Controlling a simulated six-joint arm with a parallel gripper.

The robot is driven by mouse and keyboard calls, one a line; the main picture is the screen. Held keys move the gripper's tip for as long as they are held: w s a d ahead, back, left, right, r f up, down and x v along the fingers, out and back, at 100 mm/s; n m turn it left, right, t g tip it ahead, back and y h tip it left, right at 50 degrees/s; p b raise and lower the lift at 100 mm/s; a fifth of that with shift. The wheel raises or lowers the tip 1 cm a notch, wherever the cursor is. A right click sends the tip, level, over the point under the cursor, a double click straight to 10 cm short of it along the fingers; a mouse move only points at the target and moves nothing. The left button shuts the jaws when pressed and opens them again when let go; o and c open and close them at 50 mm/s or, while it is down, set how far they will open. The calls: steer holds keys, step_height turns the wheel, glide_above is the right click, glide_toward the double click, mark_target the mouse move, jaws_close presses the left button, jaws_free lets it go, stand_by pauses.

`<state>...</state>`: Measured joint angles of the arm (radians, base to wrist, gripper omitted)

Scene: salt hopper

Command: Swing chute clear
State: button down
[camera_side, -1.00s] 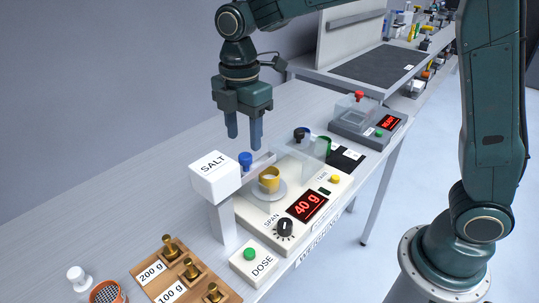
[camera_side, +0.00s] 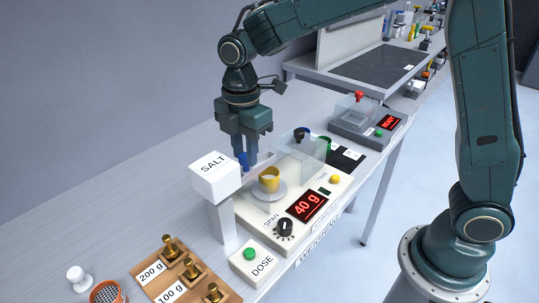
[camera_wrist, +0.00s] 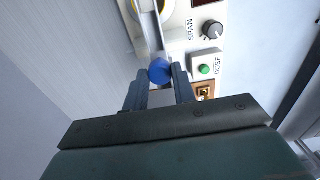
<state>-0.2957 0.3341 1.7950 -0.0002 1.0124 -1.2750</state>
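The white SALT hopper (camera_side: 214,177) stands on its post at the left of the scale. A pale chute (camera_side: 264,163) runs from beside it toward the yellow cup (camera_side: 269,180) on the scale pan; it also shows in the wrist view (camera_wrist: 152,30). A blue knob (camera_side: 243,160) stands upright at the chute's hopper end. My gripper (camera_side: 247,158) points down at the knob, its fingers close together. In the wrist view, the blue knob (camera_wrist: 160,71) sits between my fingertips, which appear to touch it on both sides. The fingers partly hide the chute.
The scale display (camera_side: 307,206) reads 40 g. The DOSE box (camera_side: 255,261) and a wooden weight block (camera_side: 186,275) stand in front of the hopper. A clear shield (camera_side: 308,150) rises behind the cup. The bench behind the hopper is clear.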

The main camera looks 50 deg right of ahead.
steer(key=shift+w, duration=0.15)
steer(key=w+a+n, duration=0.7)
steer(key=a+n, duration=0.1)
steer(key=n, duration=1)
steer(key=shift+w, duration=0.35)
steer(key=shift+a+r, duration=0.1)
steer(key=shift+a, duration=0.05)
stand_by(0.5)
steer(key=c, duration=1.1)
jaws_free()
steer(key=shift+c, duration=0.2)
step_height(320, 180, up, 14)
